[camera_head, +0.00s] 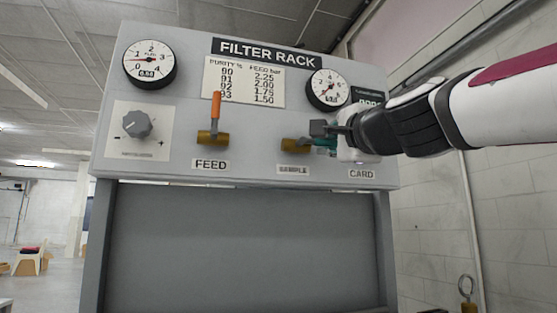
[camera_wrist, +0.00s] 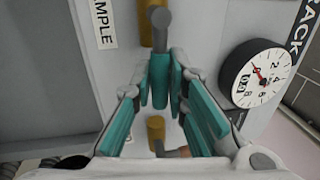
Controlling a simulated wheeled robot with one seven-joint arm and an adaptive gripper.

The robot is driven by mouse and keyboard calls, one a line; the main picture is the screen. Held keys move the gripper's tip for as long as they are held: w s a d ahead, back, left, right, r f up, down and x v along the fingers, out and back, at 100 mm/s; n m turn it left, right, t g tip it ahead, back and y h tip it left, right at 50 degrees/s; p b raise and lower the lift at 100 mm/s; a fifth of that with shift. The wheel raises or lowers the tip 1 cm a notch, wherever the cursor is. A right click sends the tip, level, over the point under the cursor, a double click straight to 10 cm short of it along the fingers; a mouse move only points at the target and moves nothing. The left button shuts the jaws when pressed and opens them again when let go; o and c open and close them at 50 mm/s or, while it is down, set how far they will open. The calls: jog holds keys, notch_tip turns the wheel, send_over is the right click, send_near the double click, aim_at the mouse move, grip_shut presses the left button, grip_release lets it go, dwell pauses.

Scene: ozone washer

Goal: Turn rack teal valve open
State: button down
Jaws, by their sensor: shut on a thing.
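The teal valve handle (camera_wrist: 160,85) joins a grey stem on a brass body (camera_wrist: 154,22) above the SAMPLE label. In the head view, the SAMPLE valve's brass body (camera_head: 293,145) is in the panel's lower right part, with the handle extending to the right of it, mostly hidden by my fingers. My gripper (camera_head: 323,137) reaches in from the right and is shut on the handle. In the wrist view, the teal-padded fingers of my gripper (camera_wrist: 161,76) stand on both sides of the handle.
The FEED valve (camera_head: 215,120) has an orange handle pointing up. A grey knob (camera_head: 137,123) and a gauge (camera_head: 149,63) are at the left. Another gauge (camera_head: 327,90) is just above my gripper. A second brass part (camera_wrist: 156,128) lies behind my fingers, near the wrist.

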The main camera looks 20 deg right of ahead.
jog(key=shift+f, duration=0.15)
jog(key=c, duration=1.6)
grip_release()
jog(key=shift+o, duration=0.2)
jog(key=shift+s, duration=0.55)
jog(key=s+f, duration=0.2)
jog(key=s, duration=0.8)
jog(key=shift+s, duration=0.3)
jog(key=shift+f, duration=0.1)
